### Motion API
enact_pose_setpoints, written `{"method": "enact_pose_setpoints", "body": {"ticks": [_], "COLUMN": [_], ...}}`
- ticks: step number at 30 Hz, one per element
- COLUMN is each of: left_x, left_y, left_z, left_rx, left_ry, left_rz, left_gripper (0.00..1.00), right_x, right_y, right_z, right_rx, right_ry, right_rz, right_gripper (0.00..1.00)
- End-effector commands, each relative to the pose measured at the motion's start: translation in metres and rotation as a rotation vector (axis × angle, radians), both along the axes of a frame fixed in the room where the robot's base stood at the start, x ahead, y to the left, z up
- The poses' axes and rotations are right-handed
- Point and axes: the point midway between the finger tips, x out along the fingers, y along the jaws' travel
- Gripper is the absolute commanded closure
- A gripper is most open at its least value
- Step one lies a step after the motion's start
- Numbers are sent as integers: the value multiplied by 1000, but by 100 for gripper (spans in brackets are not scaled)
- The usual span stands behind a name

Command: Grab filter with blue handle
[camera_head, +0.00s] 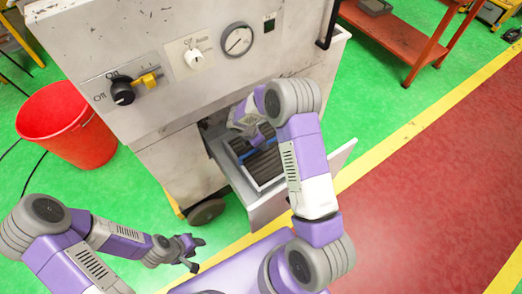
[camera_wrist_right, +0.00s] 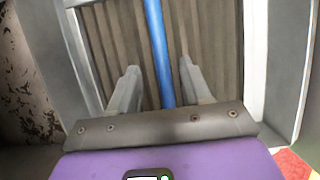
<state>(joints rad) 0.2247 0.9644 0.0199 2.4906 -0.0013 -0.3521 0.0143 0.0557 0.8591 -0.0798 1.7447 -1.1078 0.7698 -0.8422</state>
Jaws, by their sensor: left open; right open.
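The filter (camera_head: 266,168) is a dark, ribbed panel in a light frame, lying in an open drawer of the machine. Its blue handle (camera_head: 250,153) is a thin bar across it, partly hidden by my right arm. In the right wrist view the blue handle (camera_wrist_right: 160,50) runs between the two open fingers of my right gripper (camera_wrist_right: 160,88), over the brown pleats of the filter (camera_wrist_right: 205,40). I cannot tell whether the fingers touch it. My left gripper (camera_head: 191,253) is open and empty, low in front of the machine, away from the filter.
The drawer (camera_head: 342,157) stands open from the grey machine (camera_head: 170,30), which carries knobs and a gauge (camera_head: 238,40). A red bucket (camera_head: 67,124) stands on the left. A red-brown table (camera_head: 410,40) is at the upper right.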

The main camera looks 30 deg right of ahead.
Motion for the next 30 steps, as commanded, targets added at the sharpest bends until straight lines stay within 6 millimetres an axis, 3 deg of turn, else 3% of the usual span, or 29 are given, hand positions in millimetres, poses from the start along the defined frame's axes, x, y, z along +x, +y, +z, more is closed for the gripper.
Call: {"method": "enact_pose_setpoints", "body": {"ticks": [13, 21, 30], "left_x": [0, 0, 0], "left_y": [0, 0, 0], "left_z": [-15, -15, -15], "left_rx": [0, 0, 0], "left_ry": [0, 0, 0], "left_rz": [0, 0, 0], "left_gripper": [57, 57, 57], "right_x": [2, 2, 2], "right_y": [-22, -24, -24], "right_z": [-52, -54, -54], "right_rx": [1, 1, 1], "right_ry": [1, -1, -1], "right_rz": [-1, -1, -1], "right_gripper": [52, 53, 99]}}
